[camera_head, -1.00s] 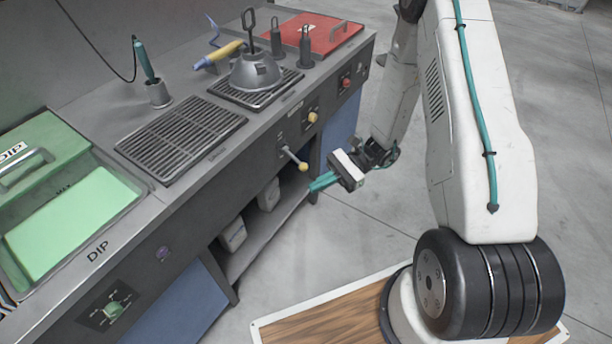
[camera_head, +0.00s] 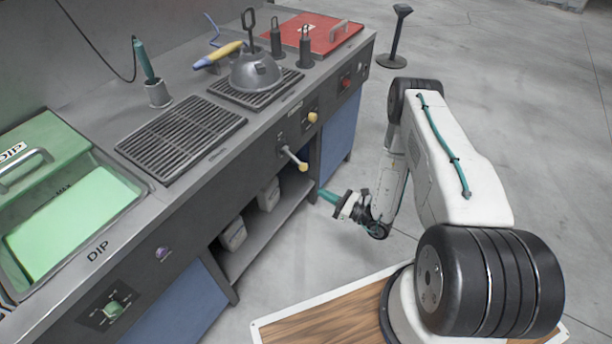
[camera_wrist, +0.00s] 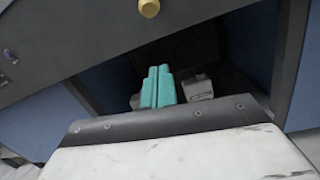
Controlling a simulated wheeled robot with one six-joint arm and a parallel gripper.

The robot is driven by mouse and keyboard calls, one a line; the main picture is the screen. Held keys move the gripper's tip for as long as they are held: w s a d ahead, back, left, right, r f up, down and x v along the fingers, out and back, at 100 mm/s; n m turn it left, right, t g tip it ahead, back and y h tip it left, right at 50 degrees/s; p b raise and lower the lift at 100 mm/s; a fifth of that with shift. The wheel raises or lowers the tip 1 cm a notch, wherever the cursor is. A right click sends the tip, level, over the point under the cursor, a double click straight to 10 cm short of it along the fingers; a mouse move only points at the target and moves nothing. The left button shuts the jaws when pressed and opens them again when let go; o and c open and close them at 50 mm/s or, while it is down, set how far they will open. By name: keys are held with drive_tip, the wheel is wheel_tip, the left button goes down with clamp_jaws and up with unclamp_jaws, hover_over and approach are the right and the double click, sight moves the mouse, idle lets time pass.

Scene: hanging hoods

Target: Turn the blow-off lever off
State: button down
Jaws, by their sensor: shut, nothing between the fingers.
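The blow-off lever (camera_head: 292,157) sticks out from the front panel of the bench, a metal rod with a yellow ball end angled down and to the right. A yellow knob (camera_wrist: 149,8) shows at the top edge of the wrist view; it looks like the lever's ball end. My gripper (camera_head: 325,195) is below and to the right of the lever, in front of the open shelf, apart from the lever. Its teal fingers (camera_wrist: 158,86) lie side by side, shut and empty, in the wrist view.
Another yellow knob (camera_head: 312,117) and a red switch (camera_head: 347,83) sit on the panel farther right. Pale containers (camera_head: 233,234) stand on the lower shelf. A hood (camera_head: 256,72) rests on a grate on the bench top. The floor right of the bench is clear near my arm.

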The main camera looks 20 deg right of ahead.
sight(296, 160)
drive_tip(key=x, duration=1)
drive_tip(key=shift+s+d+r, duration=0.2)
drive_tip(key=shift+d+r, duration=0.05)
drive_tip(key=shift+r, duration=0.35)
drive_tip(key=shift+s+d+r, duration=0.15)
drive_tip(key=shift+d+r, duration=0.1)
drive_tip(key=shift+r, duration=0.35)
drive_tip(key=shift+s+d+r, duration=0.2)
drive_tip(key=shift+d+r, duration=0.1)
drive_tip(key=shift+r, duration=0.3)
